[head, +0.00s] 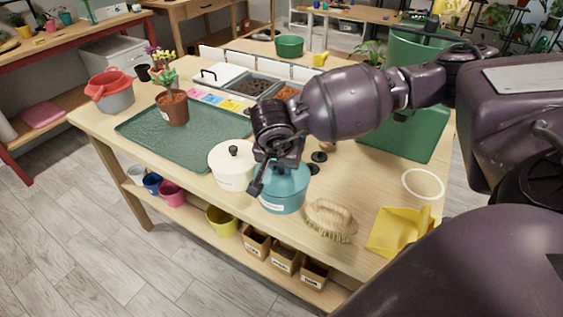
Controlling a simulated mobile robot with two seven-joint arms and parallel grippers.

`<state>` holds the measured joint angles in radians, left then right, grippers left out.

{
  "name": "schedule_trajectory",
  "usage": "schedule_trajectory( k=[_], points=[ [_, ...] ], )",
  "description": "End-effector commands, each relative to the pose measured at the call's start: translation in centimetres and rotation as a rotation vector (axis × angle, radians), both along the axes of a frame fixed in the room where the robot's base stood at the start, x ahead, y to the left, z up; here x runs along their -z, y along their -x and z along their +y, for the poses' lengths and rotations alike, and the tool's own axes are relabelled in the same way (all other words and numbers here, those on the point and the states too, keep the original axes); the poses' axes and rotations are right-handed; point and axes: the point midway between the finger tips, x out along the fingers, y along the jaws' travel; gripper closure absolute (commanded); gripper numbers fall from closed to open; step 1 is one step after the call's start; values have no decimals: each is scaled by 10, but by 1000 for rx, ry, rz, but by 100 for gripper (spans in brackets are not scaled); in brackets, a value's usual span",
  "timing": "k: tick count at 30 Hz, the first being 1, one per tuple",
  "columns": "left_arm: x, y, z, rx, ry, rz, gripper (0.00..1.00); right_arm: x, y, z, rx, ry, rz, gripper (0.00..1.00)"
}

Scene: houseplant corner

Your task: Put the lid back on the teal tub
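The teal tub (284,198) stands upright near the front middle of the table, with a pale label on its side. My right gripper (272,178) is directly above it, and one dark finger reaches down at the tub's left edge. The arm and gripper cover much of the tub's top. A teal top surface shows around the gripper, but I cannot tell the lid apart from the tub or whether it is seated. The gripper's opening is hidden. My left gripper is not in view.
A cream tub (230,172) with a black-knobbed lid stands close at left. A brush (329,220), yellow dustpan (392,232) and white ring (423,184) lie to the right. A potted plant (173,108) stands on the green tray (140,127). Small dark discs (319,156) lie behind the tub.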

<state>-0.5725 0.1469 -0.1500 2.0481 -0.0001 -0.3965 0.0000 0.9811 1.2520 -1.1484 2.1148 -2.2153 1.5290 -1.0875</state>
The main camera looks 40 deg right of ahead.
Motion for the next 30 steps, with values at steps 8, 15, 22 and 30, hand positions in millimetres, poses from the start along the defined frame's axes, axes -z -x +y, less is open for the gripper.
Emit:
schedule_trajectory(
  k=[8,15,22,30],
  points=[
    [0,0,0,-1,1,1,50,0,0,0,0,0,0,98],
    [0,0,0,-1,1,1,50,1,0,0,0,0,0,52],
    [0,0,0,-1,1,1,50,1,0,0,0,0,0,46],
    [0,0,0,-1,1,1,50,1,0,0,0,0,0,20]
  ],
)
